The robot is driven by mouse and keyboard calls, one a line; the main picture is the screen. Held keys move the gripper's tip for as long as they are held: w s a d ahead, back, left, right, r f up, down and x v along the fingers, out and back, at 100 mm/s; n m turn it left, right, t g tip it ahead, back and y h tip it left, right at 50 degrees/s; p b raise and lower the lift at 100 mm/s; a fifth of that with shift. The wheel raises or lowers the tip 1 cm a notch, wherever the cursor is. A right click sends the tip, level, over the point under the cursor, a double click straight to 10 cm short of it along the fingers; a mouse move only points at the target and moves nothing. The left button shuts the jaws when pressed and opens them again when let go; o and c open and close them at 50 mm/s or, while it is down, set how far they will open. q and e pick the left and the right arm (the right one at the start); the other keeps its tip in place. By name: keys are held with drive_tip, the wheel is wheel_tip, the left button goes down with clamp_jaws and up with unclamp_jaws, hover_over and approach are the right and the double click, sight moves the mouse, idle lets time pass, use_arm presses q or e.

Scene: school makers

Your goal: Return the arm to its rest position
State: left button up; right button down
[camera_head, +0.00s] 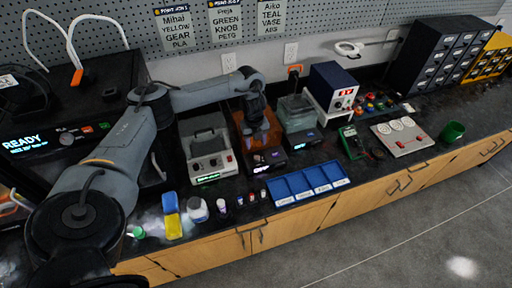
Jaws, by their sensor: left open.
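My left arm comes in from the lower left, bends near the black READY machine (55,125) and reaches along the back of the counter. My left gripper (261,137) points down, open, over an orange-and-black machine (267,160) with a lit display. I see nothing between its fingers, though they are small and dark here. Whether the fingertips touch the machine I cannot tell. My right gripper is not in view.
A grey boxy device (207,150) stands left of the gripper and a clear-topped machine (297,115) right of it. Bottles, a blue labelled tray (306,184) and a green cup (453,131) stand on the counter. A pegboard (330,20) with paper signs is behind.

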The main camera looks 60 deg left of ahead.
use_arm(q)
drive_tip(key=shift+r, duration=0.8)
